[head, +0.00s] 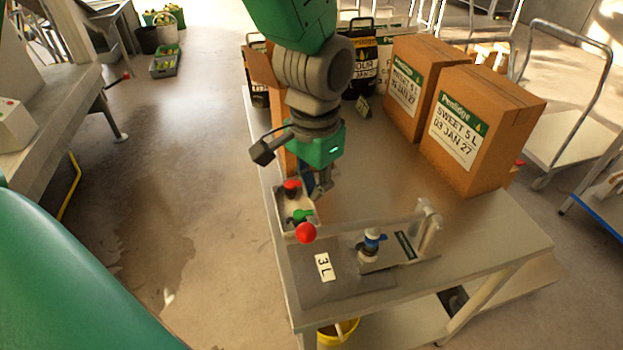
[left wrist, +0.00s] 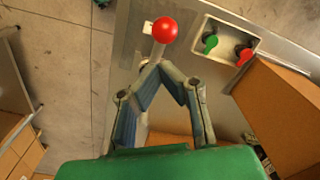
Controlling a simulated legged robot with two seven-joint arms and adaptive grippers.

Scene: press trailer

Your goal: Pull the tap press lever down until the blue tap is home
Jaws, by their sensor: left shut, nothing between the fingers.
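The tap press stands on the steel table. Its lever (head: 345,223) runs roughly level from the upright post (head: 430,228) at the right to a red ball knob (head: 305,232) at the left. The blue tap (head: 373,238) sits upright under the lever, above a dark neck; whether it is fully seated I cannot tell. My left gripper (head: 322,188) is shut and empty, above and behind the knob. In the left wrist view its fingertips (left wrist: 161,68) meet just short of the red knob (left wrist: 165,30), apparently apart from it. My right gripper is out of view.
A small tray (head: 281,213) with red and green taps lies behind the knob at the table's left edge. Two cardboard boxes (head: 470,130) stand at the table's back right. A plate labelled 3 L (head: 323,267) lies in front.

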